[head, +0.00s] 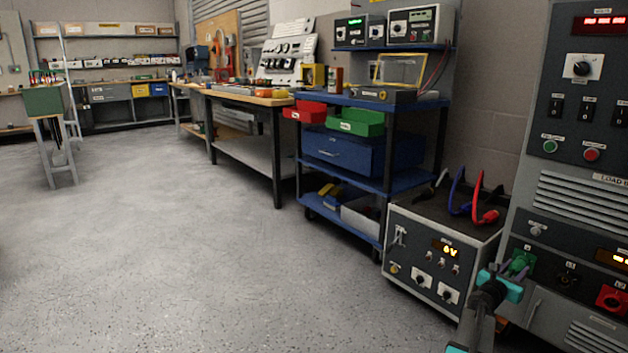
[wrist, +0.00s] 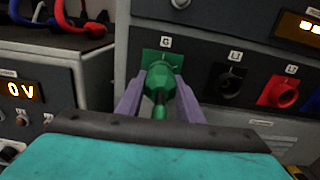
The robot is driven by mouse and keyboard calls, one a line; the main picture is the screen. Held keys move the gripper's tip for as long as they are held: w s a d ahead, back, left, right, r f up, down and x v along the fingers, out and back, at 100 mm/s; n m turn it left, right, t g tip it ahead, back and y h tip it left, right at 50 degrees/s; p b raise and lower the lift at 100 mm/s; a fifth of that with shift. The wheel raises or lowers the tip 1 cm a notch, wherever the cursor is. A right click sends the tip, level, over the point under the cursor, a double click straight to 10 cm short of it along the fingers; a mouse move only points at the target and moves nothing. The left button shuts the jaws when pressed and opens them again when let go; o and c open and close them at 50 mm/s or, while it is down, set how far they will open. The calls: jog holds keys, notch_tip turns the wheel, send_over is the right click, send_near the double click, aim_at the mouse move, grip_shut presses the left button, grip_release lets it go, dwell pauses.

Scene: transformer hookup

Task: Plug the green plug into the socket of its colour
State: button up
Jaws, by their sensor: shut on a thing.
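The green plug (wrist: 160,78) is between the two purple fingers of my gripper (wrist: 159,90), which are shut on it, in the wrist view. It points away from me toward the green socket plate marked G (wrist: 165,57). The plug covers the socket's opening, so I cannot tell whether it is inside or just in front. In the head view my gripper (head: 514,272) is at the lower front of the grey cabinet, close against the green socket plate (head: 522,259). The gripper partly hides the plug there.
To the right of the green plate are a black socket (wrist: 231,82) and a red socket (wrist: 279,91). A grey power unit (head: 438,262) stands to the left, with black, blue and red (head: 487,215) leads on top. The floor (head: 200,260) to the left is clear.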

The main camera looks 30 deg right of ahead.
aim_at(510, 274)
jog(key=shift+r+m, duration=0.1)
jog(key=shift+m, duration=0.3)
jog(key=o, duration=1.3)
jog(key=shift+o, duration=0.2)
jog(key=shift+a, duration=0.1)
jog(key=shift+s+a, duration=0.15)
jog(key=shift+a, duration=2.25)
jog(key=shift+a, duration=0.15)
